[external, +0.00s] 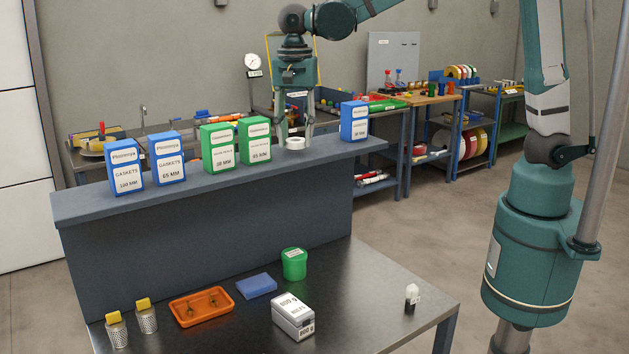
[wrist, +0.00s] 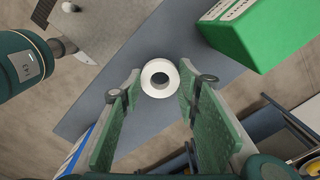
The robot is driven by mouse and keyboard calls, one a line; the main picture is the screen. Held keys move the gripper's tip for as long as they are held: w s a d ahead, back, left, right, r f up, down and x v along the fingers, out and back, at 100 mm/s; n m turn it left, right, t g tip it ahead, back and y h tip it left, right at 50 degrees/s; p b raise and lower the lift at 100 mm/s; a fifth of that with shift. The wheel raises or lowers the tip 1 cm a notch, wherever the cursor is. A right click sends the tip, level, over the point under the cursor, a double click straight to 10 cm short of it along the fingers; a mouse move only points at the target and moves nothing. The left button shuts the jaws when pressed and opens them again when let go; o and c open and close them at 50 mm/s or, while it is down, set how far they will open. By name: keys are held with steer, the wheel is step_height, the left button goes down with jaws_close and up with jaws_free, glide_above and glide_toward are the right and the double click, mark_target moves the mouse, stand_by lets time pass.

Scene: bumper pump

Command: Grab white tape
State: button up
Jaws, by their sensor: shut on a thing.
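The white tape (external: 295,143) is a small roll on the grey raised shelf (external: 240,165), between a green box and a blue box. In the wrist view the tape (wrist: 148,71) shows its round face and dark centre hole, between the tips of the two green-padded fingers. My gripper (external: 296,127) points down over the shelf, with a finger on each side of the tape. It is shut on the tape, which appears at shelf height; I cannot tell whether it is lifted.
Green gasket boxes (external: 220,147) and blue ones (external: 125,166) stand left of the tape. A blue box (external: 354,121) stands close on the right. On the lower table (external: 365,290) are an orange tray (external: 201,306), a green tub (external: 294,263) and a grey-white box (external: 293,316).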

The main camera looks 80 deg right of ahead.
mark_target(296, 140)
steer(key=shift+r+b, duration=0.5)
steer(key=shift+r, duration=3.6)
